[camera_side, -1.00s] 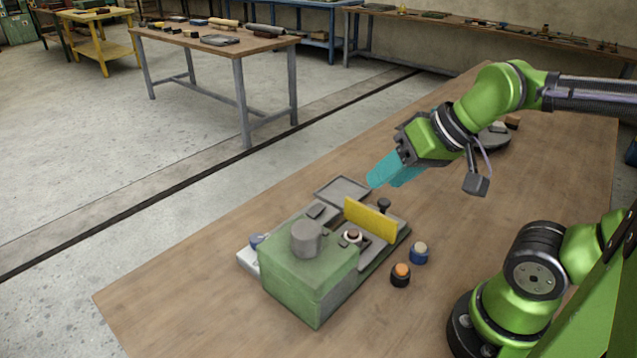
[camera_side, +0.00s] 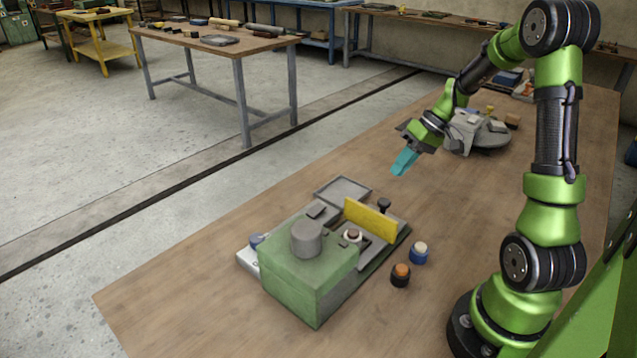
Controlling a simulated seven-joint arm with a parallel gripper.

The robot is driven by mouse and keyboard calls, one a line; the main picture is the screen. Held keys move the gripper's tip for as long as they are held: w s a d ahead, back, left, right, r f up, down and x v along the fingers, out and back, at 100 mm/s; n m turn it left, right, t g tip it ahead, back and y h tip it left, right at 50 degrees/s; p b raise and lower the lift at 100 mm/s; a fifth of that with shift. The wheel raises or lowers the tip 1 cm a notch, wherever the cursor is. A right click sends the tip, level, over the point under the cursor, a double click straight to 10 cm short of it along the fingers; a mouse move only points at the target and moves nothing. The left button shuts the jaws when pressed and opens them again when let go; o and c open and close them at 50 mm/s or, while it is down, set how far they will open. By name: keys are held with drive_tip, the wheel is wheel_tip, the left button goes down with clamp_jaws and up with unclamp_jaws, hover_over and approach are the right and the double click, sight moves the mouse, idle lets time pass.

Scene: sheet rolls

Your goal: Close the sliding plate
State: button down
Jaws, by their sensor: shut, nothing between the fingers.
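A green machine (camera_side: 312,280) with a grey round cap on top stands on the wooden table. A yellow upright plate (camera_side: 370,219), likely the sliding plate, stands across the machine's grey bed at its right part.
A blue button piece (camera_side: 419,253) and a black one with an orange top (camera_side: 400,275) stand right of the machine. A grey tray (camera_side: 342,190) lies behind it. A grey device (camera_side: 476,135) stands behind my gripper. The table's (camera_side: 170,285) front left is clear.

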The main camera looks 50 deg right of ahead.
drive_tip(key=w+a+f+n, duration=0.1)
drive_tip(key=w+f, duration=0.1)
drive_tip(key=w+a+f+n, duration=0.1)
drive_tip(key=a+f, duration=0.1)
drive_tip(key=f, duration=0.1)
drive_tip(key=w+a+f+n, duration=0.1)
drive_tip(key=w+f+n, duration=0.1)
drive_tip(key=shift+w+a+f+t+y, duration=0.15)
drive_tip(key=shift+w+a+t+y, duration=0.15)
drive_tip(key=shift+a+y, duration=0.1)
drive_tip(key=shift+a+r, duration=0.2)
drive_tip(key=shift+a, duration=1.65)
drive_tip(key=a, duration=1.4)
drive_tip(key=shift+a, duration=0.4)
